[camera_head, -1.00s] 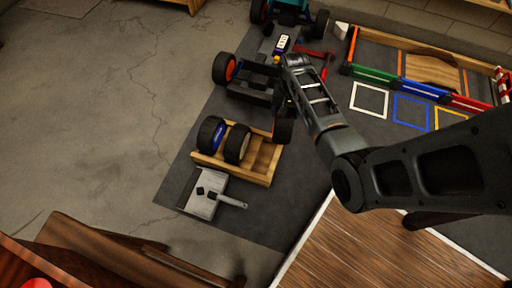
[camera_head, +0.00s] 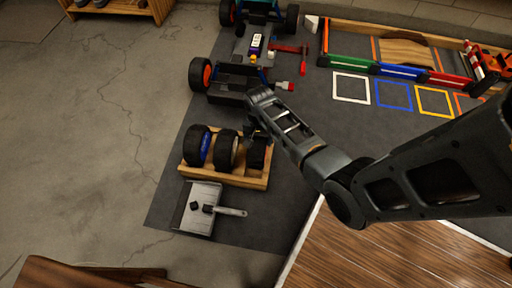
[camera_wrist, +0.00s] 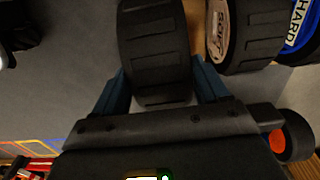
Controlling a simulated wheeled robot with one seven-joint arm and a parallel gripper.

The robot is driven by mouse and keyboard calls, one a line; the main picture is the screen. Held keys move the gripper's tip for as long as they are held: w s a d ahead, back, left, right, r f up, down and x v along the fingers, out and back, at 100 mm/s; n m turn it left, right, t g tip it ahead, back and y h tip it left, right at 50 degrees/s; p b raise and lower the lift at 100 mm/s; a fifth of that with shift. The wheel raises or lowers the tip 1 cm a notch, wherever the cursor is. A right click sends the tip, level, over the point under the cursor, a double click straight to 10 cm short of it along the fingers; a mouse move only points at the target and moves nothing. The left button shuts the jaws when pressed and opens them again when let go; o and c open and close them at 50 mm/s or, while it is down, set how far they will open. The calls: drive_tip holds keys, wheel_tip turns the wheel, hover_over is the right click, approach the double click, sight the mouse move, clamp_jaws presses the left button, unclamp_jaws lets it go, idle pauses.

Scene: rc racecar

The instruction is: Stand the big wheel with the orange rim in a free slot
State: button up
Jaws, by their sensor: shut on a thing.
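My gripper (camera_head: 257,134) is shut on a big black wheel (camera_head: 257,153). In the wrist view the wheel (camera_wrist: 155,45) sits tread-on between the two blue fingers (camera_wrist: 162,85); its rim is hidden. The wheel is upright at the right end of the wooden rack (camera_head: 228,178), beside two standing wheels. I cannot tell whether it rests on the rack's floor. The left standing wheel (camera_head: 198,146) has a blue rim. The middle wheel (camera_head: 227,149) has a pale rim marked SOFT in the wrist view (camera_wrist: 219,32).
The car chassis (camera_head: 235,85) stands behind the rack, with an orange-rimmed wheel (camera_head: 202,75) on its left. A grey tray (camera_head: 198,209) with small black pieces and a handle lies in front. Coloured squares (camera_head: 394,96) and a low barrier (camera_head: 395,71) are at right.

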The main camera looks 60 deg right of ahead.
drive_tip(key=shift+w+a+f, duration=0.25)
drive_tip(key=shift+a+f, duration=0.05)
drive_tip(key=shift+a, duration=0.1)
drive_tip(key=shift+f+b, duration=1.35)
drive_tip(key=shift+f, duration=0.65)
drive_tip(key=shift+f, duration=0.1)
drive_tip(key=o, duration=1.4)
wheel_tip(320, 180, up, 12)
drive_tip(key=p, duration=0.6)
drive_tip(key=shift+s, duration=0.1)
